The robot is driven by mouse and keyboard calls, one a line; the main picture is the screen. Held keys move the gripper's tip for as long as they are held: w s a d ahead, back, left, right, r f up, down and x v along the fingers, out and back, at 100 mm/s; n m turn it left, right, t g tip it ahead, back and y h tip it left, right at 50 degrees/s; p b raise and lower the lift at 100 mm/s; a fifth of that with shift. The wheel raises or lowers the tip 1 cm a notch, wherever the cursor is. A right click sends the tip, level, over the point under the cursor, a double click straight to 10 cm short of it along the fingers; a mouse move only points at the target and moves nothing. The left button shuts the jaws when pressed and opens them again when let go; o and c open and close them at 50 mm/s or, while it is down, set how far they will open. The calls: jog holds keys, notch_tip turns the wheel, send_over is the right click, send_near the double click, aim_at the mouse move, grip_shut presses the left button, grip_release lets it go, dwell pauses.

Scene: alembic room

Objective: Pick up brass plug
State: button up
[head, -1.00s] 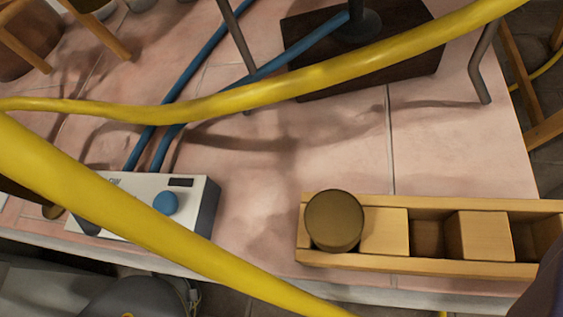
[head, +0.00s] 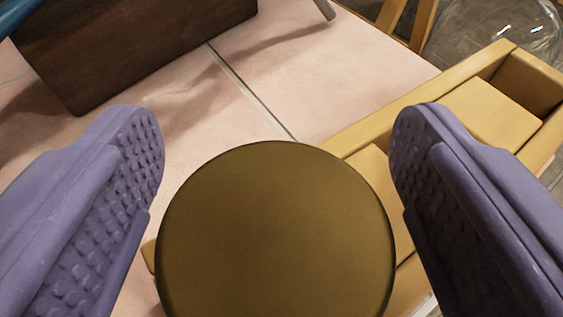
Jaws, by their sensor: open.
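The brass plug (head: 275,235) is a dull brown-gold round disc seen from above, large at the bottom centre of the head view. It stands at the near left end of a wooden rack (head: 410,105). My gripper (head: 278,145) is open, with one purple textured finger on each side of the plug.
The rack runs up to the right with wooden blocks and hollows. A dark wooden base (head: 120,45) stands at the upper left on the pink tiled top (head: 220,105). A clear glass vessel (head: 495,35) is at the upper right.

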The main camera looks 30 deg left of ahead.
jog(key=shift+w+a, duration=0.2)
jog(key=shift+w, duration=0.05)
jog(key=c, duration=1.1)
notch_tip(320, 180, up, 10)
jog(key=p, duration=0.4)
jog(key=shift+c, duration=0.2)
